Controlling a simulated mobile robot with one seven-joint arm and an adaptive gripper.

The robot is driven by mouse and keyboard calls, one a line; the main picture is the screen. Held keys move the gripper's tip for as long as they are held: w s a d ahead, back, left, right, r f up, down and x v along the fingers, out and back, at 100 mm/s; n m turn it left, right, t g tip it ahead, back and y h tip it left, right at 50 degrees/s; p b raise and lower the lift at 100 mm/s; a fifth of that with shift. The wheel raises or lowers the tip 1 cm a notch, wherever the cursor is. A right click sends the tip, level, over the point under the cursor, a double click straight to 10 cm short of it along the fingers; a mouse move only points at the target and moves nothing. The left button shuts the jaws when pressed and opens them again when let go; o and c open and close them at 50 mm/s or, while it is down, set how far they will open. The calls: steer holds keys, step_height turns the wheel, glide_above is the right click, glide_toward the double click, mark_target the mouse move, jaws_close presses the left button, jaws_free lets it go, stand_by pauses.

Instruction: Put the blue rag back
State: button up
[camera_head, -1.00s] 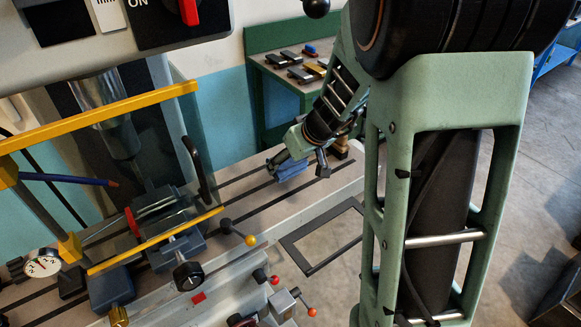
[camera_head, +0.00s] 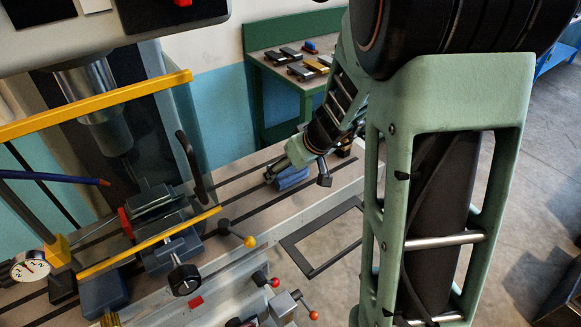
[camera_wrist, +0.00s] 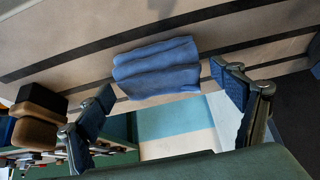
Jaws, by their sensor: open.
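The blue rag (camera_head: 291,178) lies folded on the slotted machine table (camera_head: 245,192), near its far right end. In the wrist view the rag (camera_wrist: 157,68) lies across a dark slot, beyond and between the fingertips. My gripper (camera_head: 297,168) is just above the rag in the head view. In the wrist view my gripper (camera_wrist: 166,95) is open, one finger on each side, and nothing is held between the fingers. Whether the fingertips touch the table cannot be told.
A wooden-backed brush or block (camera_wrist: 36,115) sits left of the gripper in the wrist view. A green bench (camera_head: 283,75) with several small blocks stands behind. The vise (camera_head: 165,240) and yellow bar (camera_head: 150,242) occupy the table's left. A dark rectangular frame (camera_head: 322,237) lies right of the table.

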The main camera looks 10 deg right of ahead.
steer(key=shift+r, duration=0.2)
steer(key=p+v, duration=0.3)
steer(key=v, duration=0.8)
steer(key=shift+s+d+r, duration=0.15)
steer(key=shift+s+r, duration=0.05)
steer(key=shift+r, duration=0.1)
